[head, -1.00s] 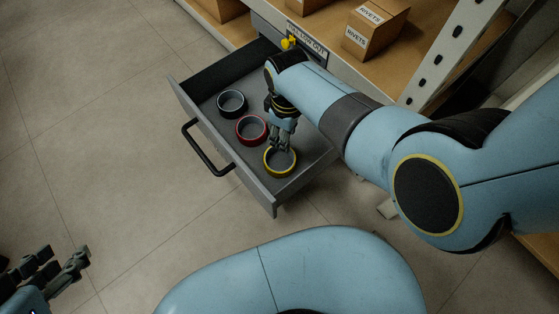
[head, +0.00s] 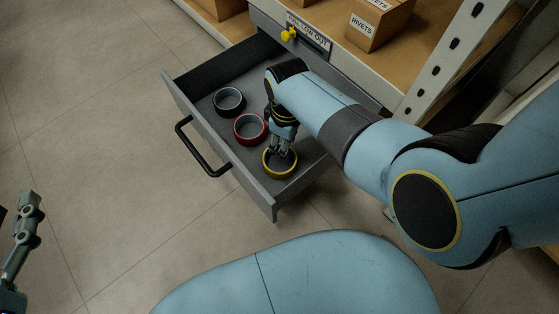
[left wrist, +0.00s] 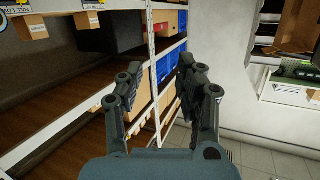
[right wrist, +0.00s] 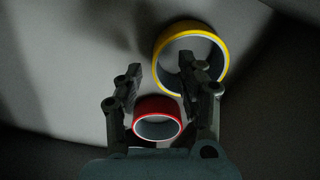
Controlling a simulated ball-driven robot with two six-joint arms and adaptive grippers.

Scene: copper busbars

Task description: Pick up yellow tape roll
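The yellow tape roll (head: 279,163) lies flat in the open grey drawer, near its front right corner. It also shows at the upper right of the right wrist view (right wrist: 160,48). My right gripper (head: 281,152) points down at it. In the right wrist view the gripper's fingers (right wrist: 160,75) are apart, with one finger over the roll's opening and the other outside its rim. Nothing is clearly clamped between them; whether they touch the roll I cannot tell. My left gripper (left wrist: 160,85) is open and empty, away from the drawer; part of it shows at the head view's left edge.
A red tape roll (head: 250,128) and a black tape roll (head: 229,101) lie beside the yellow one.

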